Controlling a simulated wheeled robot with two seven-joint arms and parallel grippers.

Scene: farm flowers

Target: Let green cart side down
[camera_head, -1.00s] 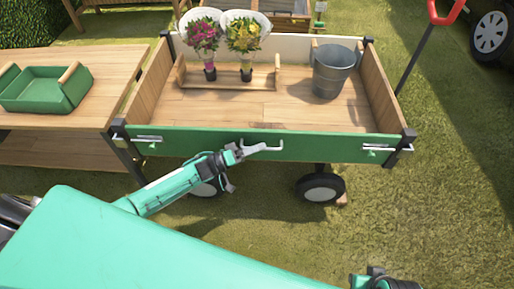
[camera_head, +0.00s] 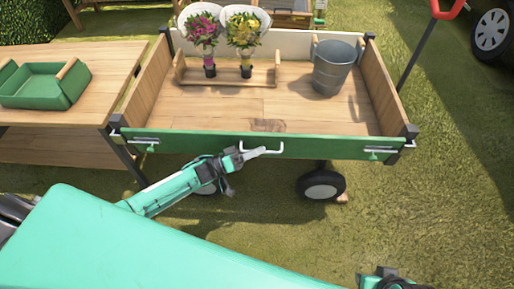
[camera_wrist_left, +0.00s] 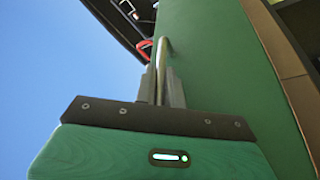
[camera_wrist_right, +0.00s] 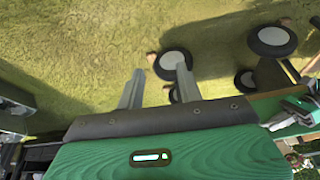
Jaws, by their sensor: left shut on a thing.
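The green cart side (camera_head: 225,142) is the near wall of the wooden cart, with a metal latch at each end and a pale handle (camera_head: 262,151) in its middle. It leans slightly outward at the top. My left gripper (camera_head: 240,155) is shut on this handle. In the left wrist view the fingers (camera_wrist_left: 162,80) close around the handle (camera_wrist_left: 162,52), with the green panel (camera_wrist_left: 215,60) beside them. My right gripper (camera_head: 388,280) is low at the bottom right, apart from the cart. In the right wrist view its fingers (camera_wrist_right: 160,88) are apart and empty.
The cart bed (camera_head: 225,108) holds a wooden flower rack (camera_head: 225,80) with two bouquets and a metal bucket (camera_head: 333,68). A wooden table (camera_head: 100,110) with a green tray (camera_head: 45,88) stands at the left. Grass (camera_head: 450,210) is open at the right.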

